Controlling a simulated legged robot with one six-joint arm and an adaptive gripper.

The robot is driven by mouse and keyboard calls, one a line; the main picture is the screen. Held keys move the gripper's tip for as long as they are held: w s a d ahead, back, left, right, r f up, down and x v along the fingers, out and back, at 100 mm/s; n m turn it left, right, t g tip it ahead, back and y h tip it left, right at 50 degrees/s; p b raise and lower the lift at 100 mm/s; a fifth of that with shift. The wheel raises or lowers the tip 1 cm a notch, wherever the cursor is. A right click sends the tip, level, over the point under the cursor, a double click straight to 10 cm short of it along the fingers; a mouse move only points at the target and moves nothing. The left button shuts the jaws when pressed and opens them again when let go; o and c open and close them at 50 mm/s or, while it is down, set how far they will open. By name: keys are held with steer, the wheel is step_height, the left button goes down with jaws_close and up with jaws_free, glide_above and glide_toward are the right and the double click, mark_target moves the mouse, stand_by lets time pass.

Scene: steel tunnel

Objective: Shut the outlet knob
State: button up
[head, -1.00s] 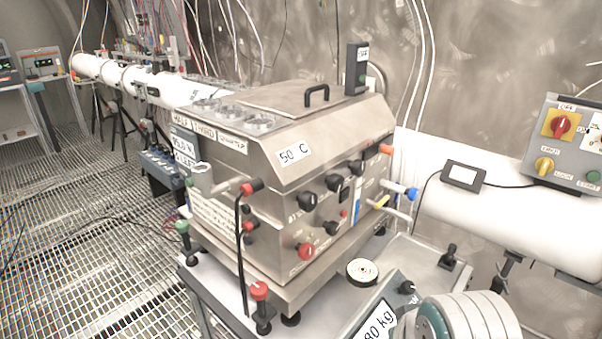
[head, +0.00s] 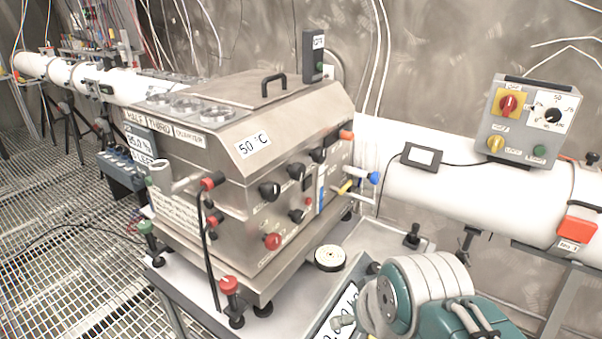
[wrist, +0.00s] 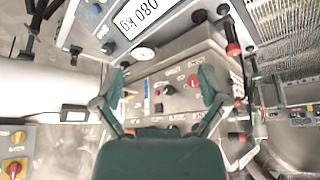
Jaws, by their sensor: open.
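A steel bath unit (head: 250,180) labelled 50 °C stands in the middle of the head view. Its front panel carries several black knobs (head: 269,191) and a red knob (head: 272,241). Blue (head: 374,178) and yellow (head: 346,186) handles stick out at its right end. The panel labels are too small to read, so I cannot tell which knob is the outlet. In the wrist view, which looks upside down, my gripper (wrist: 161,85) is open and empty, its fingers framing the panel, with the red knob (wrist: 193,83) between them. No knob is touched.
A white round dial (head: 330,257) and a red-topped post (head: 229,285) stand on the unit's table. A grey switch box (head: 530,120) sits above the white pipe (head: 455,190) at right. Grated floor (head: 85,265) lies open at left.

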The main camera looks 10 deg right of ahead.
steer(key=w+a+r+n+y, duration=0.2)
steer(key=w+r+n+y, duration=0.25)
steer(key=w, duration=0.85)
steer(key=n+t+y, duration=0.3)
steer(key=t+y, duration=0.1)
steer(key=y, duration=0.1)
glide_toward(302, 171)
steer(key=x, duration=1.1)
steer(key=shift+s+d, duration=0.1)
steer(key=c, duration=1.1)
